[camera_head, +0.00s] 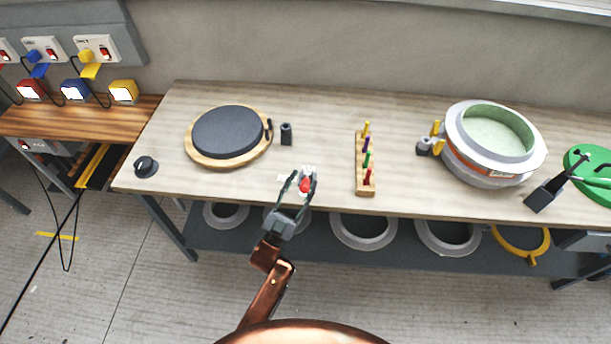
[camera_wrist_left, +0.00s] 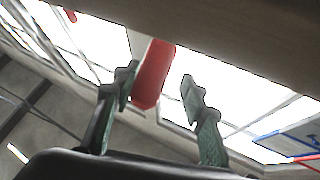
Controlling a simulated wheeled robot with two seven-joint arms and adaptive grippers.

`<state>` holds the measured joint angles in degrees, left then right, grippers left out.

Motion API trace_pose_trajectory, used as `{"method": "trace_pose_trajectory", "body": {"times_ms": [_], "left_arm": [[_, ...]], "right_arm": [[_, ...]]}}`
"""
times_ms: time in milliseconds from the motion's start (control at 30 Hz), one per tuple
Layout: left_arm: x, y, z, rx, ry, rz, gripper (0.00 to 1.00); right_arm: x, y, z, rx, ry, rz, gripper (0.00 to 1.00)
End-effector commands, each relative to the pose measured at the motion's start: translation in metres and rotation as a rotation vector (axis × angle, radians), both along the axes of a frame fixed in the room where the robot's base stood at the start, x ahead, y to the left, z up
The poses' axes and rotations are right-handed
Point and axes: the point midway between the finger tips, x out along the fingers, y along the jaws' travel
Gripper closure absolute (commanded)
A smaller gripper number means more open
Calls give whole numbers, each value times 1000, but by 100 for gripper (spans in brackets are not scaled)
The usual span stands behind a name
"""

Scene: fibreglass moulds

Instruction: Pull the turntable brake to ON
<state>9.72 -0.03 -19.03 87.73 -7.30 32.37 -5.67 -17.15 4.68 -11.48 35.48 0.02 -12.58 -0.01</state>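The turntable (camera_head: 228,131), a dark grey disc on a round wooden base, sits on the left part of the bench. The red brake handle (camera_head: 305,185) is at the front edge of the bench, right of the turntable, by a small white plate. My left gripper (camera_head: 303,178) is at the handle with its fingers apart. In the left wrist view the red handle (camera_wrist_left: 153,74) hangs between the open fingers (camera_wrist_left: 160,82), nearer the left one; I cannot tell whether that finger touches it. The ON and OFF marks are too small to read. My right gripper is out of view.
A wooden rack (camera_head: 365,189) with coloured pegs stands right of my left gripper. A small dark cylinder (camera_head: 286,134) stands behind it. A black knob (camera_head: 146,166) is at the bench's left corner. A round mould (camera_head: 485,172) and a green disc (camera_head: 594,182) are at right.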

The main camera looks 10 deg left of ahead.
Motion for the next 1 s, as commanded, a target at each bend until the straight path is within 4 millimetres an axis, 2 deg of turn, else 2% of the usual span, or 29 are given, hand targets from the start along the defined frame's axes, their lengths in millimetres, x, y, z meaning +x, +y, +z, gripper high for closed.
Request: {"method": "trace_pose_trajectory", "body": {"times_ms": [200, 400, 600, 1000], "left_arm": [[-36, 21, -28, 1, 6, 3, 62], [-59, 31, -44, 1, 4, 2, 62], [-68, 35, -50, 0, 1, 0, 62], [-69, 35, -50, 0, 1, 0, 62]], "right_arm": [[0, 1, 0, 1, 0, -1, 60], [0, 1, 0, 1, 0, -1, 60], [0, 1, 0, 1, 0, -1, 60], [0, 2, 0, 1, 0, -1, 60]]}}
